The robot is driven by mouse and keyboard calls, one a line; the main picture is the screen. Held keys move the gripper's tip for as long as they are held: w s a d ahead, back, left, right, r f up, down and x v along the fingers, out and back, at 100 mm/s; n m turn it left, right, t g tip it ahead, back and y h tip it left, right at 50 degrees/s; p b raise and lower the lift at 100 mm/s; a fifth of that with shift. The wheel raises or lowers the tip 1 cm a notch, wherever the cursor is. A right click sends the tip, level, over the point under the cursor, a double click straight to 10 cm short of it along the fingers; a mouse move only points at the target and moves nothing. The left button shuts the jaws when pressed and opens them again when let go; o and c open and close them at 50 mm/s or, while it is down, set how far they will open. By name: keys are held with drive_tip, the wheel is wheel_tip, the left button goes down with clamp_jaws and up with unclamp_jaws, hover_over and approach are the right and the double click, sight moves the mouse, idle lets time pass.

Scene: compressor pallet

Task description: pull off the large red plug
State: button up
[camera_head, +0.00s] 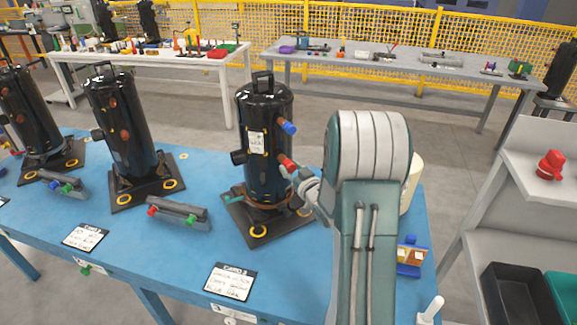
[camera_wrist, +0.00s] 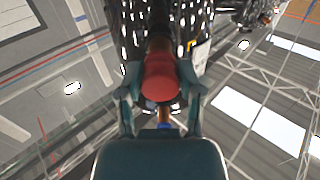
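The large red plug (camera_head: 287,164) sticks out from the right side of the black compressor (camera_head: 262,120) nearest my arm. In the wrist view the red plug (camera_wrist: 160,77) lies between the two fingers of my gripper (camera_wrist: 160,88), its round end facing the camera. The fingers stand apart, one on each side of the plug. They are very close to it, and firm contact on both sides does not show. In the head view my gripper (camera_head: 303,180) is at the plug, partly hidden by my arm. A blue plug (camera_head: 288,128) sits higher on the same compressor.
The compressor stands on a dark pallet (camera_head: 236,222) with yellow rings, on a blue table (camera_head: 195,270). Two more black compressors stand to the left. A label card (camera_head: 231,282) lies in front. A shelf (camera_head: 545,190) with a red part stands at the right.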

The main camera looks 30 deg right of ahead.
sight(292, 170)
clamp_jaws()
drive_tip(key=shift+s, duration=0.15)
drive_tip(key=shift+s+a, duration=0.2)
drive_tip(key=shift+s, duration=2.65)
